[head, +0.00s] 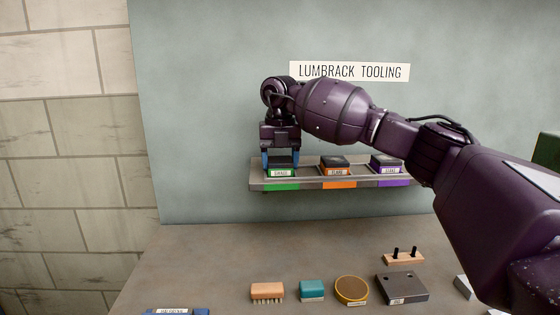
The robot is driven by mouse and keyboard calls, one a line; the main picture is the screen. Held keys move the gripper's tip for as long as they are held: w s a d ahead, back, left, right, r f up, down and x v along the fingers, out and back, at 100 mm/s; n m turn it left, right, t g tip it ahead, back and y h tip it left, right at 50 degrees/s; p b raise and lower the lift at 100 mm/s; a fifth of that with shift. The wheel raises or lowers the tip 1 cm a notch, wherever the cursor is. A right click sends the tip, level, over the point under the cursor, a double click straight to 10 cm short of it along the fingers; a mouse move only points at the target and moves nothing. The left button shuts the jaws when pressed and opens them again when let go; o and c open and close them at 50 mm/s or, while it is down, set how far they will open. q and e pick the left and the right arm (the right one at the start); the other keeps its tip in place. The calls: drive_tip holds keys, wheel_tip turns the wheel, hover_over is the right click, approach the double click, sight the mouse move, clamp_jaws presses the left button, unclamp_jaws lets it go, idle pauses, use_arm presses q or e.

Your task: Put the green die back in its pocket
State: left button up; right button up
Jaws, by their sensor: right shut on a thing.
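The green die (279,172) is a dark block with a green label band. It is at the left end of the wall shelf (312,184), above the shelf's green marked section (281,187). My right gripper (281,160) points down with its blue fingers on either side of the die and is shut on it. The die looks at or very near its pocket; whether it rests fully on the shelf I cannot tell. The pocket itself is hidden by the die. My left gripper is not in view.
An orange-labelled die (335,165) and a purple-labelled die (386,164) stand on the shelf to the right. On the bench below are a brush (267,292), a teal block (312,290), a round tin (351,290), a dark block (401,288) and a wooden peg stand (403,259).

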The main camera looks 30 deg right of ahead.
drive_tip(key=shift+r, duration=0.2)
idle(0.7)
drive_tip(key=o, duration=1.4)
drive_tip(key=shift+o, duration=0.4)
drive_tip(key=shift+f, duration=0.1)
drive_tip(key=shift+f, duration=0.1)
